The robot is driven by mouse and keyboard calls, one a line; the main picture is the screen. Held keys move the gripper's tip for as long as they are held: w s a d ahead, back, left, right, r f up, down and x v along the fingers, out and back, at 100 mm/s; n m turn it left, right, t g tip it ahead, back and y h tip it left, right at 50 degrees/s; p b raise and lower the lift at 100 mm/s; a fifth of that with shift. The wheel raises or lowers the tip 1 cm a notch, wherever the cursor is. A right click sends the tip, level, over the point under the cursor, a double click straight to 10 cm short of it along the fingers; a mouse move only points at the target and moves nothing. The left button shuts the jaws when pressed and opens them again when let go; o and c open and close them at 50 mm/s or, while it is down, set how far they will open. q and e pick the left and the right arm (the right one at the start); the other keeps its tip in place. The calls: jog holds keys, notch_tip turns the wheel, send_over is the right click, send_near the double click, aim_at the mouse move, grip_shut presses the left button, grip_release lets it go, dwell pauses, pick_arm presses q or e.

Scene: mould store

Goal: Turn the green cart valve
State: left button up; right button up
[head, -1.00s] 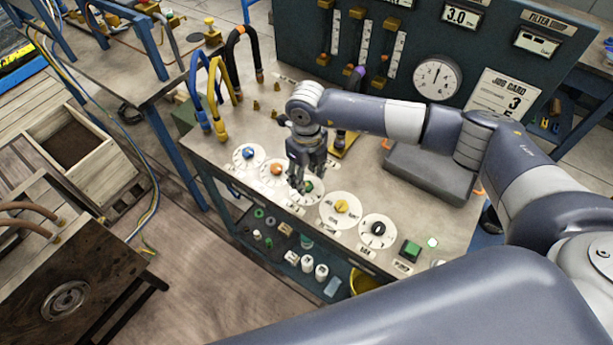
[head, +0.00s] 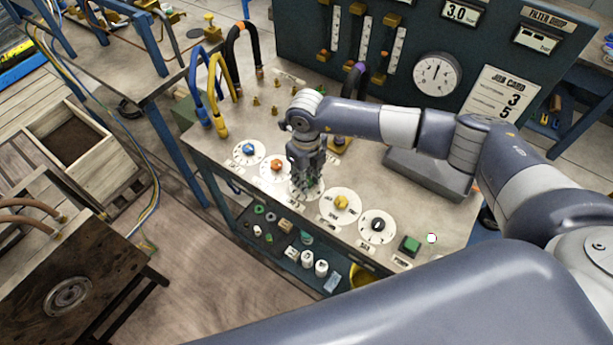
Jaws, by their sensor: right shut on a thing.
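The green cart valve (head: 311,186) sits in the middle of a row of knobs on white dials along the cart top's front edge. My right gripper (head: 306,190) points down over it and is shut on the knob. The fingers hide most of the knob and part of its dial. To its left are the orange knob (head: 277,165) and the blue knob (head: 249,149). To its right are the yellow knob (head: 341,202) and the black knob (head: 377,225). My left gripper is not in view.
Behind the gripper stand curved blue, yellow and black hoses (head: 219,92) and a dark gauge panel (head: 300,30). A lower shelf holds small parts.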

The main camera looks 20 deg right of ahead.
jog(key=shift+m, duration=0.4)
jog(key=o, duration=1.1)
jog(key=shift+r, duration=0.1)
notch_tip(320, 180, up, 12)
